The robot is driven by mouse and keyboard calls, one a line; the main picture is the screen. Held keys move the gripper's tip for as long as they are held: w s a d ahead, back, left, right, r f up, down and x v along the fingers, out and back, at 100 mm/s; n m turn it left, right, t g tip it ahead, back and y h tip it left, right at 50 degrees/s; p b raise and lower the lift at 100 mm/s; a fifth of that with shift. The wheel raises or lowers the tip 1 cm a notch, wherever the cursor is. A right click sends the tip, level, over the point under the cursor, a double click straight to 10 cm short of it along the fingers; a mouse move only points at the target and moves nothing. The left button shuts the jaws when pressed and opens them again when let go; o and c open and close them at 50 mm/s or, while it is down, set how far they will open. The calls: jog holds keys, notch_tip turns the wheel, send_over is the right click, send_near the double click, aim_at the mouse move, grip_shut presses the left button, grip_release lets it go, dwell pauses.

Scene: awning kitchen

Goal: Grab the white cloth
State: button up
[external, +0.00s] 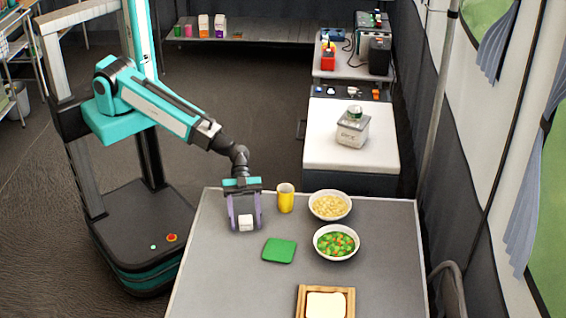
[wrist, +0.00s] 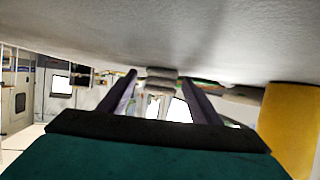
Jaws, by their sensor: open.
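A small white folded block, which looks like the white cloth (external: 246,222), lies on the grey table near its left edge. My gripper (external: 245,227) points down over it, with one finger to each side of the cloth in the external view. The gripper is open. In the wrist view a stacked greyish-white shape, likely the cloth (wrist: 162,82), shows between and beyond the two fingertips (wrist: 160,77). I cannot tell whether either finger touches it.
A yellow cup (external: 285,198) stands close to the right of my gripper. A flat green cloth or pad (external: 279,251) lies nearby. A bowl of yellow food (external: 330,206), a bowl of mixed vegetables (external: 336,242) and a wooden tray (external: 301,304) stand farther right. The table's front left is clear.

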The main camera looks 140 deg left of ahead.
aim_at(245, 217)
jog(key=c, duration=1.1)
jog(key=shift+r, duration=0.1)
jog(key=shift+r+b, duration=1.05)
jog(key=shift+r, duration=3.9)
